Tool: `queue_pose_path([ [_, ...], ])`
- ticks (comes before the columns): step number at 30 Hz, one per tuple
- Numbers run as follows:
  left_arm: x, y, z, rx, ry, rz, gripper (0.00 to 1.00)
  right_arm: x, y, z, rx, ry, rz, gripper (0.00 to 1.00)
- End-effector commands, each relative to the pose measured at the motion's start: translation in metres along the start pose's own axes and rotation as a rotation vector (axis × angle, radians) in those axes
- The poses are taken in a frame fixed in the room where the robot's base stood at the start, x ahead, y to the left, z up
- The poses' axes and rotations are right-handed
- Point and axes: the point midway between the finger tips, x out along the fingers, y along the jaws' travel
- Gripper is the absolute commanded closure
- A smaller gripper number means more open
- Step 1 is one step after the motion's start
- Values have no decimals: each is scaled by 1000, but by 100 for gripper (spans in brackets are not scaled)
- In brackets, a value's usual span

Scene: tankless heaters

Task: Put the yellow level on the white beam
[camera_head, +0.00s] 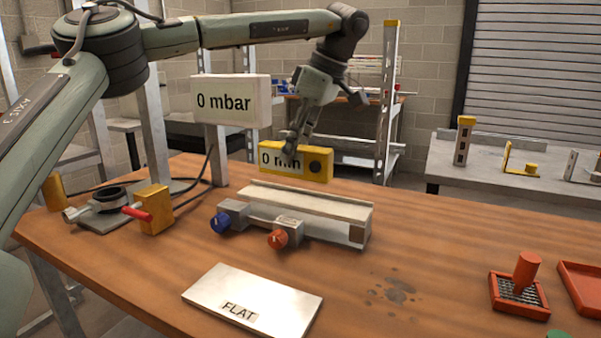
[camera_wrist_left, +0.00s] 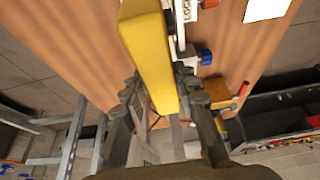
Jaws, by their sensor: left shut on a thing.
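The yellow level (camera_head: 318,163) has a white panel reading "0 min" or similar and a dark round spot at its right end. My left gripper (camera_head: 291,148) is shut on the level and holds it in the air above the back of the white beam. In the left wrist view, the yellow level (camera_wrist_left: 152,55) runs up from between the fingers of the left gripper (camera_wrist_left: 165,105). The white beam (camera_head: 315,203) lies on the wooden table, with a blue knob and an orange knob at its front. The level and beam look apart. My right gripper is not in view.
A white plate marked "FLAT" (camera_head: 252,301) lies in front. A "0 mbar" display (camera_head: 231,99) stands behind on a post. A yellow block with a red handle (camera_head: 154,210) is at left. A red tool (camera_head: 521,285) and red tray (camera_head: 585,285) are at right.

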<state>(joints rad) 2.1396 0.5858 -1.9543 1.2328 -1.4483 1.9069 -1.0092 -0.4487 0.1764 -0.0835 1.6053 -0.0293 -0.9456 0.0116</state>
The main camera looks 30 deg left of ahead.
Motion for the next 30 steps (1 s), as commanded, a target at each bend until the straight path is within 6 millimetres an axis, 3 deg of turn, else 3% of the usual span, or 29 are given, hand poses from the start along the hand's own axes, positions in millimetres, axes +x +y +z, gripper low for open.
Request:
queue_pose_path([
  [7, 7, -2, 17, -2, 0, -1, 100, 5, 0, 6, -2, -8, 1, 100],
  [15, 38, -3, 29, -2, 1, 0, 100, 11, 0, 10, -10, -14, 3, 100],
  [25, 42, -2, 31, -2, 0, 0, 100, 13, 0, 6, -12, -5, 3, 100],
  [26, 42, -2, 31, -2, -1, 0, 69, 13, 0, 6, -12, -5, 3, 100],
  [30, 42, -2, 31, -2, 0, 0, 52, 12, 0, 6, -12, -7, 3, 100],
])
